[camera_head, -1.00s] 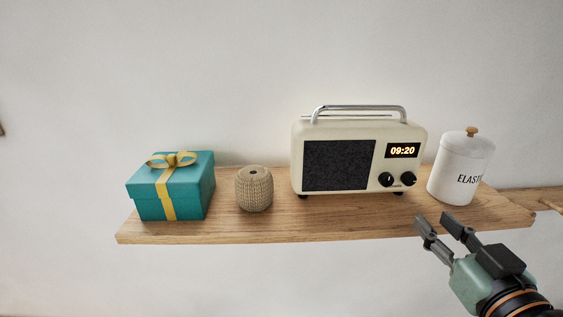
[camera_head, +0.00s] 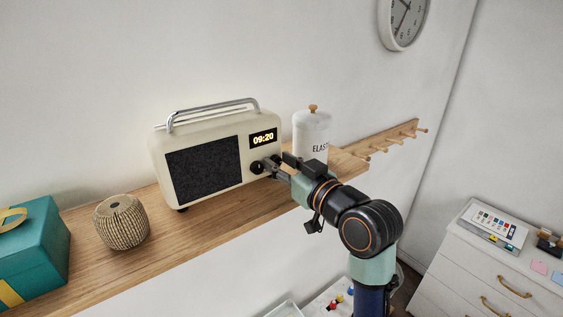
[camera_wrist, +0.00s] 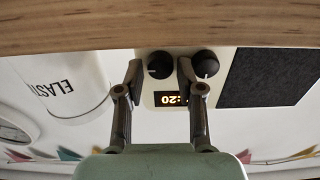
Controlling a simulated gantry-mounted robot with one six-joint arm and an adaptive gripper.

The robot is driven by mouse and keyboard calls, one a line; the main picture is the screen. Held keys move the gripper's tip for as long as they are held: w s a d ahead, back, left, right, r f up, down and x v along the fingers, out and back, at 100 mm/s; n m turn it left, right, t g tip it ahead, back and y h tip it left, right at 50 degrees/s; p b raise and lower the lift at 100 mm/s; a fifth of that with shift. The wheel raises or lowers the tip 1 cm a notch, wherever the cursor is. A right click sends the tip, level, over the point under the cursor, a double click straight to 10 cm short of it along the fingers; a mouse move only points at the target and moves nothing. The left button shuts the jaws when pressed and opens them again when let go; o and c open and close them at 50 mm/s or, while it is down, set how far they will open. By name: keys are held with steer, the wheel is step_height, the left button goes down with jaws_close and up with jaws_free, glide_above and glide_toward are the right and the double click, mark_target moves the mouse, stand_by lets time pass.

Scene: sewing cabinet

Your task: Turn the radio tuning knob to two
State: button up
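The cream radio (camera_head: 215,128) stands on the wooden shelf, its display reading 09:20. Two black knobs sit below the display: the left knob (camera_head: 257,167) shows in the head view, while the right one is mostly hidden by my gripper. The wrist view is upside down; there the right knob (camera_wrist: 159,66) lies between my fingertips and the left knob (camera_wrist: 206,64) is just outside them. My gripper (camera_head: 272,166) is open, one finger on each side of the right knob (camera_wrist: 160,72). I cannot tell whether the fingers touch it. The knob's pointer is unclear.
A white ELASTIC jar (camera_head: 311,135) stands close right of the radio, behind my gripper. A woven pot (camera_head: 122,222) and teal gift box (camera_head: 35,250) are at left on the shelf (camera_head: 235,217). A peg rail (camera_head: 395,138) runs along the wall at right.

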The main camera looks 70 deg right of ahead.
steer(key=shift+c, duration=0.3)
jaws_close()
steer(key=shift+r+m+p, duration=0.1)
steer(key=shift+m+p, duration=0.45)
steer(key=shift+m, duration=0.15)
steer(key=shift+o, duration=0.3)
jaws_free()
steer(key=shift+s, duration=0.1)
steer(key=v, duration=1.2)
